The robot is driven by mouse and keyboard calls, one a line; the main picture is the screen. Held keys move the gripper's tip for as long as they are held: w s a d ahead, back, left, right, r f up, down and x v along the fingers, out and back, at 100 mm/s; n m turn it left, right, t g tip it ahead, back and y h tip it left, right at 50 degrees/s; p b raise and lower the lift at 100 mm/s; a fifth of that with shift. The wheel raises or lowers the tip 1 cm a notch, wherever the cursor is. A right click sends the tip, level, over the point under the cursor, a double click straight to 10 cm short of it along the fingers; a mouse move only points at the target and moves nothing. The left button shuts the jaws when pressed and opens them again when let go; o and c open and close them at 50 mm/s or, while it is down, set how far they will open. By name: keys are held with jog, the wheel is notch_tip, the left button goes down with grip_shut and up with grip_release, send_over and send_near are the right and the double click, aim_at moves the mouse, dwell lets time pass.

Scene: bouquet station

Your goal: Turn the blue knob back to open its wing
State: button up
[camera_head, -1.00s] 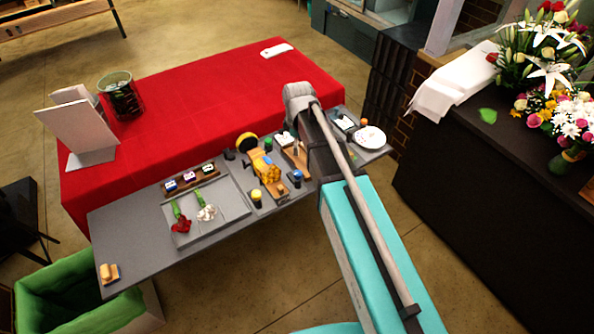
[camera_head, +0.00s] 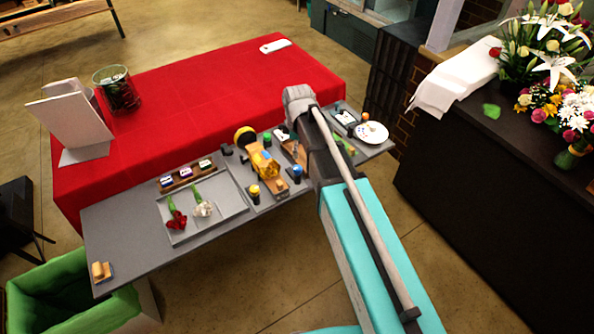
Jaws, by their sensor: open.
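The blue knob (camera_head: 296,172) stands on the grey fixture at the front of the worktop, just left of my arm. A wooden and orange-yellow piece (camera_head: 262,163) lies to its left, between it and a yellow knob (camera_head: 254,191). A green knob (camera_head: 267,139) and a dark knob (camera_head: 227,149) stand at the back of the fixture. The blue knob's wing is too small to make out, so I cannot tell how it stands. My arm reaches forward over the worktop, right of the blue knob. My gripper does not show; my own arm seems to hide it.
A grey tray (camera_head: 234,213) with a red and a white flower lies left of the fixture. Stamps on a wooden rack (camera_head: 186,175) are behind it. A white plate (camera_head: 372,135) is right of my arm. The red-covered table (camera_head: 210,110) adjoins the worktop's back edge.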

aim_at(298, 168)
jog(key=shift+f+b, duration=4.5)
jog(key=shift+f, duration=0.25)
grip_shut()
